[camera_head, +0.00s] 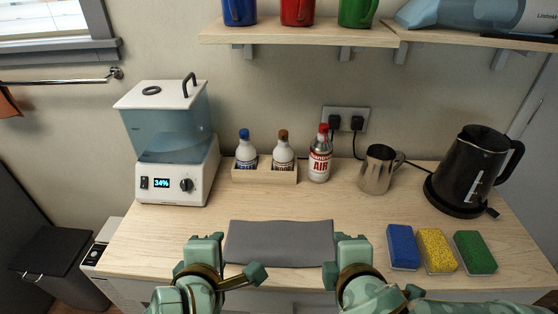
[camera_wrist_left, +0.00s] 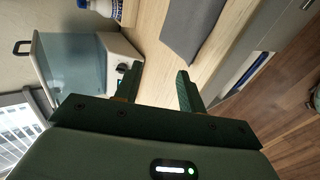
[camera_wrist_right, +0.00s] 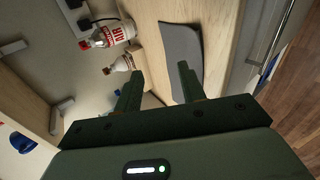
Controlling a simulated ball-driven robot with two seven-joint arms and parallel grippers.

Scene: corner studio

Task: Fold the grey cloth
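The grey cloth (camera_head: 279,243) lies flat as a wide rectangle near the front edge of the counter. It also shows in the left wrist view (camera_wrist_left: 190,28) and the right wrist view (camera_wrist_right: 181,58). My left gripper (camera_head: 222,240) is at the cloth's left end; its fingers are apart and empty in the left wrist view (camera_wrist_left: 157,82). My right gripper (camera_head: 347,240) is at the cloth's right end; its fingers are apart and empty in the right wrist view (camera_wrist_right: 160,78). Neither gripper holds the cloth.
Blue (camera_head: 402,247), yellow (camera_head: 437,250) and green (camera_head: 474,252) sponges lie right of the cloth. A bottle caddy (camera_head: 264,176), air can (camera_head: 319,160), metal pitcher (camera_head: 377,171), black kettle (camera_head: 466,170) and white machine (camera_head: 172,185) stand behind. Bare wood (camera_head: 300,203) lies behind the cloth.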

